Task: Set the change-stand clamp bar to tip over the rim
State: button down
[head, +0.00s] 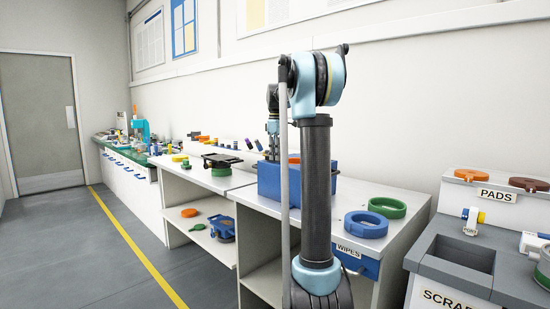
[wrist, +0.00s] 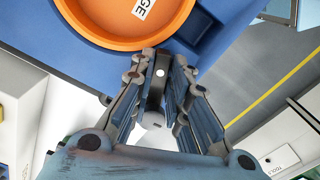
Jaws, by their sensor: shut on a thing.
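The change stand is a blue block (head: 270,185) on the white counter in the head view, partly hidden behind my arm. In the wrist view its blue top (wrist: 75,55) carries a round orange dish (wrist: 120,12) with a white label ending in "GE". A bit of orange (head: 294,158) shows above the block in the head view. My gripper (wrist: 160,62) is at the dish's near rim, shut on a dark bar with a white dot, which I take as the clamp bar (wrist: 157,88). The fingers hide much of the bar, and I cannot tell its exact tilt.
A blue ring (head: 365,225) and a green ring (head: 387,208) lie on the counter right of the stand. A black plate-like fixture (head: 222,160) stands to the left. A grey scrap bin (head: 460,265) is at the right. The floor (head: 90,250) at left is clear.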

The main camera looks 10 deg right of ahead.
jog(key=n, duration=0.1)
jog(key=w+n, duration=0.1)
jog(key=n, duration=0.2)
jog(key=shift+w+d+n, duration=0.35)
jog(key=shift+d+n, duration=0.05)
jog(key=shift+w, duration=0.1)
jog(key=c, duration=1.5)
grip_release()
jog(key=shift+c, duration=0.2)
notch_tip(320, 180, up, 12)
